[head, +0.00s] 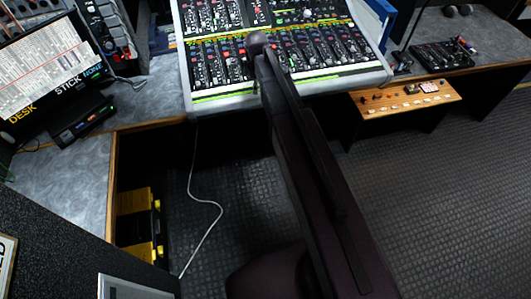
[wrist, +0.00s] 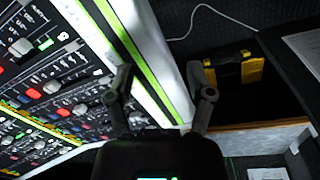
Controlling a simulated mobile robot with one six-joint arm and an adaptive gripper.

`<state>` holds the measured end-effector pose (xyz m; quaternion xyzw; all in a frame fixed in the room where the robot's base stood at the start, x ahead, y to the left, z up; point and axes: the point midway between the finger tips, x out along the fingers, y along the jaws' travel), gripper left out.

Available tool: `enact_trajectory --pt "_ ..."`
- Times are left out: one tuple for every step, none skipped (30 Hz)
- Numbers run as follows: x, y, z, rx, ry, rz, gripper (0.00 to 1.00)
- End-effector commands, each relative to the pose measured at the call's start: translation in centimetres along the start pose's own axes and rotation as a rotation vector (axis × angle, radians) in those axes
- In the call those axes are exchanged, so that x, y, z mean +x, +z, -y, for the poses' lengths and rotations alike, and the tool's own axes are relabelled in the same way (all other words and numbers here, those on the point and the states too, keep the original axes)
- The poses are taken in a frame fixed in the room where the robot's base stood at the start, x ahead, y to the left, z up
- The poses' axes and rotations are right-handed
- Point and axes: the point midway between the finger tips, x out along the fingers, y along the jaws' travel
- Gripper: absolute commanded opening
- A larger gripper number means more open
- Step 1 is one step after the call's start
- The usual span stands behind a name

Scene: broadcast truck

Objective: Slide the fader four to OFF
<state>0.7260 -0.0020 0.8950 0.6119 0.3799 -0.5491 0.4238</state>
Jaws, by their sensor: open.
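The mixing console (head: 365,77) stands on the desk at the top middle of the head view, with rows of knobs and coloured caps. Its pale, green-striped edge also shows in the wrist view (wrist: 150,48). Several grey caps, one of them here (wrist: 21,47), and red caps sit on its panel at the left of the wrist view. I cannot tell which control is fader four. My gripper (wrist: 161,78) is open and empty, with its fingers in front of the console's edge in the picture. In the head view my arm covers part of the console and hides the fingers.
A wooden-framed panel (head: 405,98) with several knobs sits under the desk's right side. A small black device (head: 443,55) lies on the desk. A yellow and black case (head: 138,222) is on the floor at left, near a white cable (head: 205,202).

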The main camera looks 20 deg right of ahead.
Motion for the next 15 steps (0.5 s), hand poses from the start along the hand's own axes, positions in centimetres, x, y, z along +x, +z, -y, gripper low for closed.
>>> enact_trajectory --pt "0.8 0.1 0.4 0.012 -0.001 0.000 0.69" --pt "1.1 0.2 0.6 0.020 -0.002 0.001 0.69" --pt "1.4 0.2 0.8 0.032 -0.003 0.001 0.69" --pt "1.6 0.3 0.9 0.040 -0.004 0.001 0.69" --pt "1.9 0.4 1.1 0.048 -0.004 0.002 0.69" --pt "2.2 0.4 1.2 0.060 -0.005 0.002 0.69" --pt "2.4 0.5 1.4 0.068 -0.006 0.002 0.69" --pt "2.6 0.5 1.6 0.076 -0.007 0.003 0.69" --pt "3.0 0.6 1.8 0.087 -0.008 0.003 0.69" --pt "3.2 0.6 1.9 0.096 -0.009 0.004 0.69" --pt "3.4 0.7 2.0 0.103 -0.009 0.004 0.69" --pt "3.7 0.8 2.2 0.115 -0.010 0.004 0.69" --pt "4.0 0.8 2.4 0.124 -0.011 0.005 0.69" --pt "4.2 0.9 2.5 0.132 -0.012 0.005 0.69" --pt "4.5 0.9 2.7 0.142 -0.013 0.006 0.69"
